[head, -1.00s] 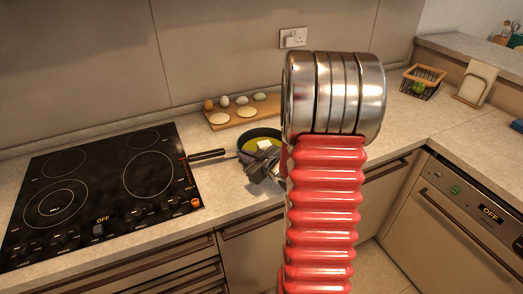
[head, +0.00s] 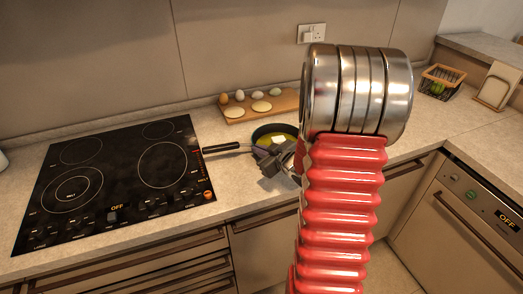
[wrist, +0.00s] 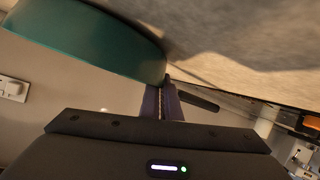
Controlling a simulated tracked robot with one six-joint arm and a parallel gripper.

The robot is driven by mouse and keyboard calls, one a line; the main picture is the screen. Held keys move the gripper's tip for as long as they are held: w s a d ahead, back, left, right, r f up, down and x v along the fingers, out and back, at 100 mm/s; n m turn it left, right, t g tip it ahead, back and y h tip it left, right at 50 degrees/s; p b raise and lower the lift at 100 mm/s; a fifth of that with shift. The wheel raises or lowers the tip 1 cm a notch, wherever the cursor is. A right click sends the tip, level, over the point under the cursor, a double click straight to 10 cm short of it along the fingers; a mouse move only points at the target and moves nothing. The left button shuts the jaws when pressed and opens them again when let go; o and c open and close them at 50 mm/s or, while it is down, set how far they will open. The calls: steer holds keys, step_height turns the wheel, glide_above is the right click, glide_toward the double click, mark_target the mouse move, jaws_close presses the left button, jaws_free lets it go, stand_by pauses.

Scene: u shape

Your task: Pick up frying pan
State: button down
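The frying pan (head: 262,133) is dark, with yellowish food and a white piece inside. It sits on the counter right of the hob, below the egg board in the head view. Its dark handle (head: 222,148) points left toward the hob. My gripper (head: 270,160) is at the pan's near edge, partly hidden by my arm. In the wrist view the pan's teal outer wall (wrist: 90,40) fills the upper left and its handle (wrist: 198,102) shows at the right. My fingers (wrist: 164,88) look closed together at the rim, apparently with the thin wall between them; the contact is small.
The black hob (head: 115,180) lies left of the pan. A wooden board (head: 285,104) with eggs and flat pale pieces lies behind it. A wire basket (head: 440,82) and a napkin holder (head: 496,86) stand at right. Counter (head: 230,185) is clear in front of the hob's right side.

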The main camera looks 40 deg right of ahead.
step_height(320, 180, up, 10)
steer(key=shift+w+d+f, duration=0.1)
steer(key=shift+w+f, duration=0.05)
steer(key=shift+f, duration=0.05)
stand_by(0.8)
